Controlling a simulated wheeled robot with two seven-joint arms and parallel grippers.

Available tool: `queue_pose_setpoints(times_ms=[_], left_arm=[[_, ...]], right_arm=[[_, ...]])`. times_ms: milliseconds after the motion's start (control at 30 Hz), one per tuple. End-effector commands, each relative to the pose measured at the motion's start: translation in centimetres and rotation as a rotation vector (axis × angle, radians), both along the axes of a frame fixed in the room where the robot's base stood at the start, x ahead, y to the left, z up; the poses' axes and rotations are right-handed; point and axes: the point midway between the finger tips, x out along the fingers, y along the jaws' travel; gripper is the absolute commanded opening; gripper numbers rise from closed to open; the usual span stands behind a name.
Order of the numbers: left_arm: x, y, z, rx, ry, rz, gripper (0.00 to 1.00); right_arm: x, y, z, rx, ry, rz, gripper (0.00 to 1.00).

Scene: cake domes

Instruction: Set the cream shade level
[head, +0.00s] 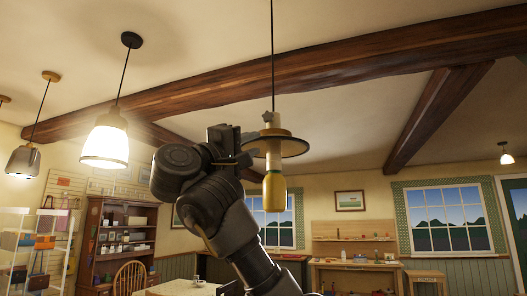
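A pendant hangs on a thin cord near the middle of the head view. Its cream shade (274,133) is a shallow disc with a dark rim and underside, and its right side looks slightly lower than its left. A cream stem with a rounded yellow lower end (274,192) hangs below it. A small grey piece (267,117) shows at the neck above the disc. My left gripper (240,142) is raised just left of the shade, close to its left rim. Whether it touches the rim, and how its fingers stand, I cannot tell. My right gripper is not in view.
A lit pendant lamp (105,145) hangs to the left, with a smoked-glass pendant (25,160) beyond it. Dark wooden beams (330,70) cross the ceiling. A brown cabinet (120,240), a workbench (355,275) and windows stand behind. The air right of the shade is clear.

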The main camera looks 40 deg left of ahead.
Motion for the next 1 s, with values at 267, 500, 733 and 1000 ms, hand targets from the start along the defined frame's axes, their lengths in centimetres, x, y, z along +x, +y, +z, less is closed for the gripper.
queue_pose_setpoints(times_ms=[267, 500, 733, 1000], left_arm=[[-2.6, -0.2, -1.4, -0.001, 0.0, 0.0, 0.25], [-2.8, -0.2, -1.4, 0.0, 0.0, -0.001, 0.25], [-2.7, -0.2, -1.4, -0.001, 0.0, 0.0, 0.25], [-2.7, -0.2, -0.2, -0.001, 0.0, 0.0, 0.25]], right_arm=[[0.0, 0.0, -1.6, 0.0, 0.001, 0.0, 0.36], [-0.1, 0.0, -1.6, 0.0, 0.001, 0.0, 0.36], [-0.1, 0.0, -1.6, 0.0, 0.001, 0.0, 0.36], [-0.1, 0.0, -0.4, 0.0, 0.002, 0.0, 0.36]])
